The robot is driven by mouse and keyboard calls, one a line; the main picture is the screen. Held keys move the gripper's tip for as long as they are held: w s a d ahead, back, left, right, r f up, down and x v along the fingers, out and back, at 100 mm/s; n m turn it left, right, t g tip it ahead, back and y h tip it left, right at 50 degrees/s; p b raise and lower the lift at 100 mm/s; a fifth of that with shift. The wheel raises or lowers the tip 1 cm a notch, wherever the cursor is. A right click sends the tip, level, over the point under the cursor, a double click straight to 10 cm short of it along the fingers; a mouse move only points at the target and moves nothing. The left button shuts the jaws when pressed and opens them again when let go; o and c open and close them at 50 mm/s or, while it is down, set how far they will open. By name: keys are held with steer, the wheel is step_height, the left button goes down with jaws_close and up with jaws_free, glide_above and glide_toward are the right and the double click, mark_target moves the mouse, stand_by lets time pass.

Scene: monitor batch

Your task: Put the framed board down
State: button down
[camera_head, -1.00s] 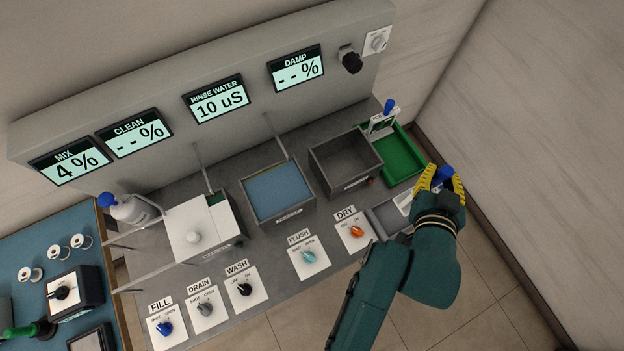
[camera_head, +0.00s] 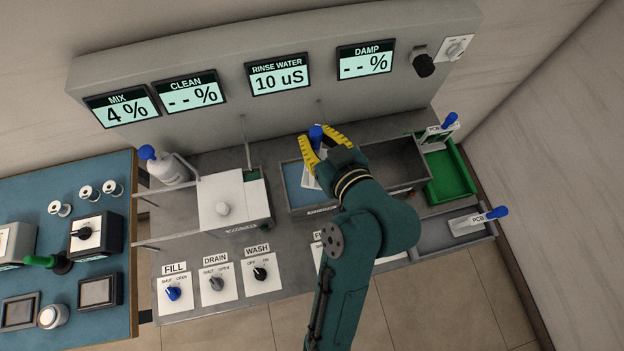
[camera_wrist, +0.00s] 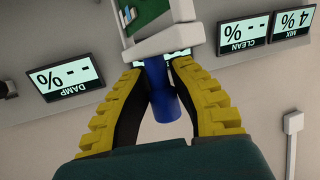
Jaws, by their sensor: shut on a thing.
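My gripper (camera_head: 322,137) is shut on the blue handle of a framed board (camera_head: 312,178). In the head view it is over the blue-filled bath (camera_head: 292,180); I cannot tell how high the board is above it. In the wrist view my gripper (camera_wrist: 155,72) has the blue handle (camera_wrist: 163,98) between its yellow fingers, with the white frame and green board (camera_wrist: 155,18) beyond. A second framed board (camera_head: 470,219) lies in the grey tray at right. A third (camera_head: 437,132) stands at the back of the green tray (camera_head: 448,182).
A dark open basin (camera_head: 400,160) lies between the bath and green tray, partly behind my arm. A white-lidded tank (camera_head: 225,200) stands left of the bath. Thin posts rise behind the bath and tank. The green tray's front is free.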

step_height(320, 180, down, 17)
steer(key=b, duration=0.3)
steer(key=c, duration=1)
jaws_free()
steer(key=shift+d, duration=0.1)
